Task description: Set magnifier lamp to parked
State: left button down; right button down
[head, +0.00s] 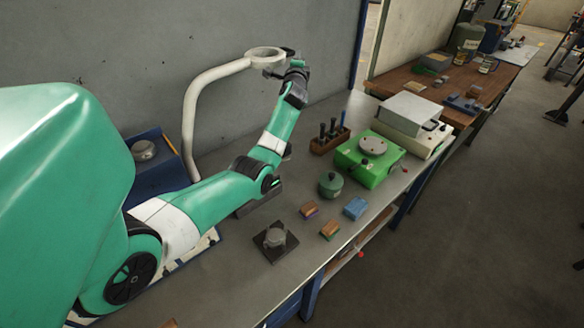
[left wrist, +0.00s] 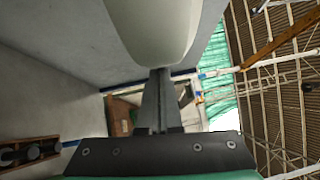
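The magnifier lamp has a white bent arm (head: 193,110) that rises behind the bench and runs right to a white ring-shaped head (head: 265,54). The head is raised beside the grey wall. My left gripper (head: 284,70) is at the right side of this head. In the left wrist view its dark fingers (left wrist: 157,105) are close together, and the pale lamp head (left wrist: 152,28) fills the top centre, hiding the fingertips. The gripper looks shut on the lamp's edge, though the contact itself is hidden. My right gripper is not in view.
Below the arm, the grey bench holds a dark plate with a knob (head: 275,239), a green pot (head: 331,184), small blocks (head: 355,208), a green device (head: 370,157) and a wooden tool rack (head: 329,139). A blue bin (head: 158,165) is at left.

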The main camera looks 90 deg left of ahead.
pick_arm(q)
jog(key=shift+s+a, duration=0.15)
jog(key=shift+s, duration=0.25)
jog(key=w+d, duration=0.2)
jog(key=d, duration=0.4)
jog(key=w+d+f+p, duration=0.1)
jog(key=w+d, duration=0.1)
jog(key=d, duration=0.4)
jog(key=shift+w+d+f, duration=0.25)
jog(key=shift+w+d, duration=0.1)
